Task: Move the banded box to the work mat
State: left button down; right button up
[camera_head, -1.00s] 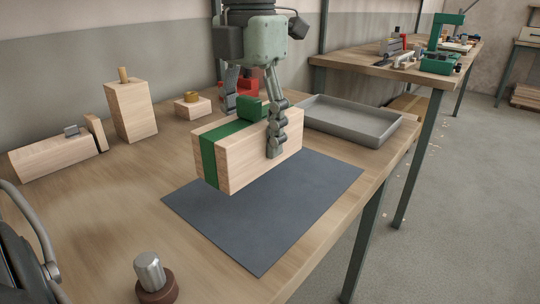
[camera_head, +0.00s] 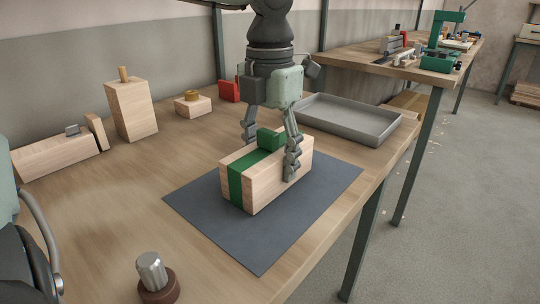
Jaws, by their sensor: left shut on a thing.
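The banded box (camera_head: 277,181) is a pale wooden block with a green band around it and a green block on top. It is over the middle of the dark grey work mat (camera_head: 210,222) and looks to be resting on it or just above it. My left gripper (camera_head: 270,155) comes from above and is shut on the banded box, one finger on its near long side and one behind it. The far finger's tip is hidden by the box. My right gripper is not in view.
A grey tray (camera_head: 385,129) stands beyond the mat. A tall wooden block (camera_head: 132,110), a long wooden block (camera_head: 55,155), a small block with a ring (camera_head: 192,107) and a red object (camera_head: 229,91) stand at the back. A metal knob on a brown base (camera_head: 155,278) stands in front.

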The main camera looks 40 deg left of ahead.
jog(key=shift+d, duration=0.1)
pick_arm(q)
jog(key=shift+f, duration=0.1)
jog(key=c, duration=0.9)
grip_release()
jog(key=o, duration=0.4)
jog(key=shift+o, duration=0.2)
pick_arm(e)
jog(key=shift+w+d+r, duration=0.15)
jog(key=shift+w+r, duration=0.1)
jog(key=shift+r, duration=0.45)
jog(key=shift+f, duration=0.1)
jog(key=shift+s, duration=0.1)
pick_arm(q)
jog(key=shift+r, duration=0.25)
notch_tip(320, 180, up, 12)
jog(key=shift+f, duration=0.15)
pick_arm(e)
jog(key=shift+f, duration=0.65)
